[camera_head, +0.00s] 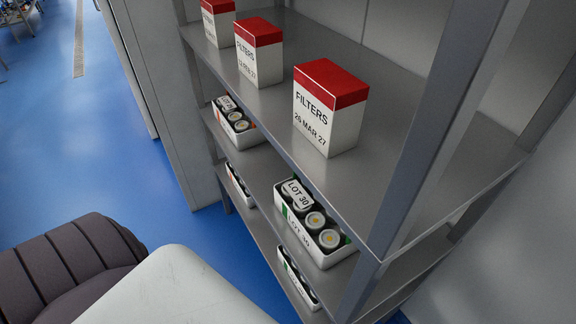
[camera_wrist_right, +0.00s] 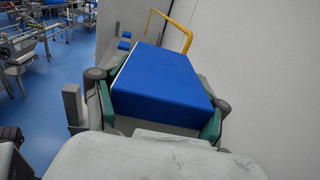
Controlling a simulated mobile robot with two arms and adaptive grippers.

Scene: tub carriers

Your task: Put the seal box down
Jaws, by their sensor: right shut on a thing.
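In the right wrist view a box with a plain blue top (camera_wrist_right: 158,82) sits between the green finger pads of my right gripper (camera_wrist_right: 155,115). The pads press on its two sides, and the gripper is shut on it. I take it to be the seal box; no lettering shows on the part in view. Its underside is hidden, and I cannot tell whether anything is under it. The head view shows neither this box nor either gripper.
A metal rack fills much of the head view. Its upper shelf (camera_head: 275,110) bears red-and-white filter boxes (camera_head: 328,112) with bare metal between them. Lower shelves hold white tubs (camera_head: 325,255) of round containers. A yellow rail (camera_wrist_right: 184,35) stands behind the blue-topped box.

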